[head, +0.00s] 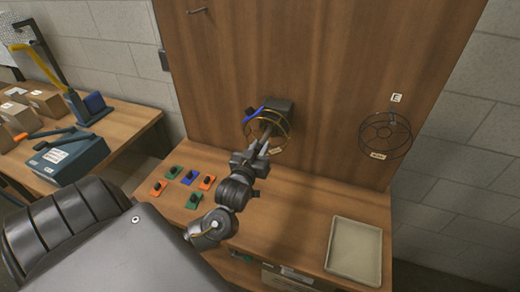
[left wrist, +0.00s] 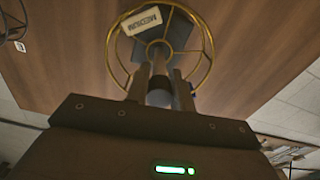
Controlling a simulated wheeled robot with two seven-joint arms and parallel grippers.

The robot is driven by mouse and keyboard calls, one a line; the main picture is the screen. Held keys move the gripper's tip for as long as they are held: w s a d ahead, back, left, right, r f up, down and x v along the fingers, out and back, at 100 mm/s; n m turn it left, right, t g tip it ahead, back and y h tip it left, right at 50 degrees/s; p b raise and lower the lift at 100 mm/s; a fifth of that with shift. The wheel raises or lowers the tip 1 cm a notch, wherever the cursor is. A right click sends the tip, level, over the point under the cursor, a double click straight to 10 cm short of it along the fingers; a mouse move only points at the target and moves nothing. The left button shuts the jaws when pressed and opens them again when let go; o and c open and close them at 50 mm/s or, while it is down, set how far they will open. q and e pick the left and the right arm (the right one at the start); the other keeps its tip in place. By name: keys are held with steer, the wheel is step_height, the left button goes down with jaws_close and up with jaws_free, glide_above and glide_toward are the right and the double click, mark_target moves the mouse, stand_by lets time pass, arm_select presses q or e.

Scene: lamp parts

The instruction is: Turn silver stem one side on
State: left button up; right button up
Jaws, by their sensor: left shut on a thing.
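A short grey stem (left wrist: 158,62) stands out from a dark block on the upright wood panel, inside a brass wire ring. My left gripper (left wrist: 160,80) has its two fingers on either side of the stem, shut on it. A rounded grey end of the stem shows between the fingers. In the head view the left gripper (head: 264,138) reaches into the brass ring (head: 286,126) and hides most of the stem. A dark block (head: 280,107) with a blue lever (head: 254,113) sits behind the ring. My right gripper is not in view.
A black wire cage (head: 385,137) hangs on the panel at the right, under an "E" tag (head: 397,98). An empty beige tray (head: 355,250) lies on the bench at right. Several coloured switch pads (head: 190,176) lie left of my arm. A side table (head: 110,125) holds boxes.

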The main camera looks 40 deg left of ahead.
arm_select(q)
steer(key=n, duration=0.2)
steer(key=shift+n, duration=0.7)
steer(key=shift+n+b, duration=0.3)
steer(key=o, duration=1)
